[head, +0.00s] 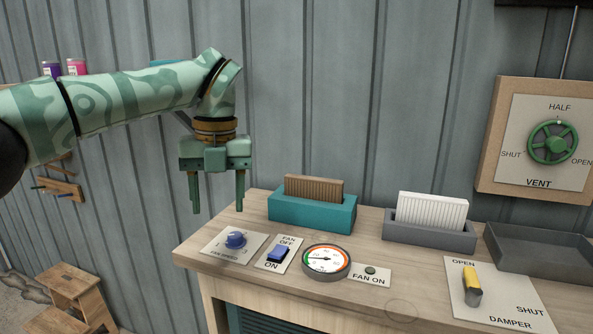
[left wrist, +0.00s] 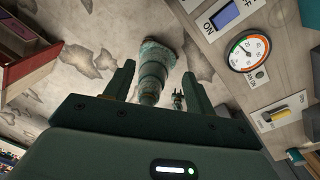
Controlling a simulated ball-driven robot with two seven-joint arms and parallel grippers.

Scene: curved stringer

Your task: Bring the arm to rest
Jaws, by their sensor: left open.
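My left arm (head: 120,98) comes in from the left in the head view, patterned in pale and dark green. My left gripper (head: 217,205) points down in front of the grey wall, by the left end of the bench. Its two fingers are apart with nothing between them. In the left wrist view the fingers of the left gripper (left wrist: 153,80) also stand apart, with the floor and part of my own body beyond. My right gripper is not seen in the head view.
The wooden bench (head: 225,217) carries a fan speed knob (head: 236,240), fan switch (head: 279,253), gauge (head: 326,260), teal holder (head: 312,214) with a brown filter, grey holder (head: 430,234) with a white filter, dark tray (head: 540,250) and damper lever (head: 471,283). A vent wheel (head: 553,142) is on the wall.

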